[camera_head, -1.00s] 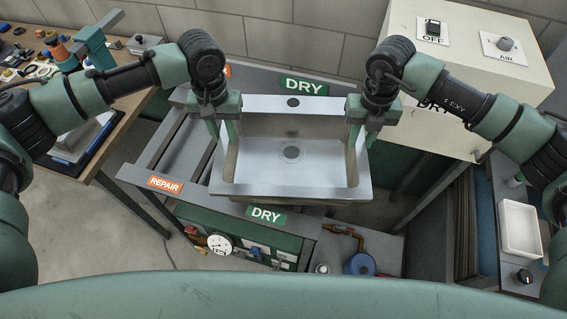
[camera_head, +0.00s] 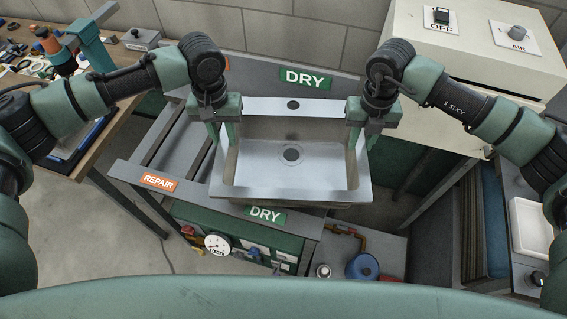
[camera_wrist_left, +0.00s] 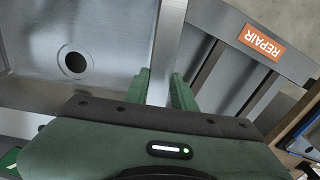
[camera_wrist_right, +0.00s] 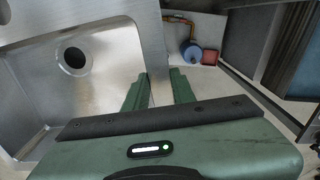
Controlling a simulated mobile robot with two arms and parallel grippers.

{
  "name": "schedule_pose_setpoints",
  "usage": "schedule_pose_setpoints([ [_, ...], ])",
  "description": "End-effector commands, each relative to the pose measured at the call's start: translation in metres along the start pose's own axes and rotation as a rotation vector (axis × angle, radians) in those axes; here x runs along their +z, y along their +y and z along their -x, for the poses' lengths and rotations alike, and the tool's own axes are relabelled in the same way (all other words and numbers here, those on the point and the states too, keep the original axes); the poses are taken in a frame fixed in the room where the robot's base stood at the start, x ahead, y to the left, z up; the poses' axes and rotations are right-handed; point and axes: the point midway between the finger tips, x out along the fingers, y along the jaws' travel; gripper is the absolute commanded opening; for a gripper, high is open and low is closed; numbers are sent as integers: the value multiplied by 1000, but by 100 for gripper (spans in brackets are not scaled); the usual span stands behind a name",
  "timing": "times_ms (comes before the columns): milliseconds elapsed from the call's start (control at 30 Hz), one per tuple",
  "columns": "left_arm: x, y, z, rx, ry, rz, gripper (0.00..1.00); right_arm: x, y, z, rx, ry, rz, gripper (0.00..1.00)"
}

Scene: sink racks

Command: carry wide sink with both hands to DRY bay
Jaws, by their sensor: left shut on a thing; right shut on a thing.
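The wide sink (camera_head: 290,176) is a steel basin with a round drain, held roughly level between my two grippers, over the rack and partly past its right side. My left gripper (camera_head: 224,132) is shut on the sink's left rim, and the rim shows between its fingers in the left wrist view (camera_wrist_left: 160,90). My right gripper (camera_head: 363,134) is shut on the right rim, also seen in the right wrist view (camera_wrist_right: 160,88). The DRY bay has a green DRY label (camera_head: 306,78) at the back and another DRY label (camera_head: 265,215) in front. The sink hides much of that bay.
The REPAIR bay, with its orange label (camera_head: 159,181), lies left with bare slats. A pressure gauge (camera_head: 217,244) and a blue round part (camera_head: 361,266) sit below in front. A cream control box (camera_head: 470,60) stands at the back right. A cluttered wooden bench (camera_head: 95,150) is at left.

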Motion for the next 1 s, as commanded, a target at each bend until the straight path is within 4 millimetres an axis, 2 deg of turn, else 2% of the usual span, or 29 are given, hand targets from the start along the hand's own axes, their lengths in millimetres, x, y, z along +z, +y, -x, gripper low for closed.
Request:
schedule_pose_setpoints([
  [167, -1, 0, -11, -1, 3, 1, 0, 1, 0, -11, 0, -3, -1, 0],
  [200, 0, -1, -9, -2, 0, 1, 36, 0, -1, -9, -2, 0, -1, 36],
  [233, 0, -1, -9, -2, 0, 1, 45, 0, -1, -9, -2, 0, -1, 45],
  [267, 0, -1, -9, -2, 0, 1, 47, 0, -1, -9, -2, 0, -1, 47],
  [533, 0, 0, -8, -1, 0, 0, 47, 0, 0, -9, -1, 0, 0, 47],
  [667, 0, 0, -2, 1, 1, 1, 47, 0, 0, -9, 0, 0, 0, 47],
  [767, -1, 0, 13, 1, 3, 1, 47, 0, 0, -9, 0, 0, 0, 47],
  [1000, -1, 0, 65, 1, 3, 0, 47, 0, 0, -9, 0, 0, 0, 47],
])
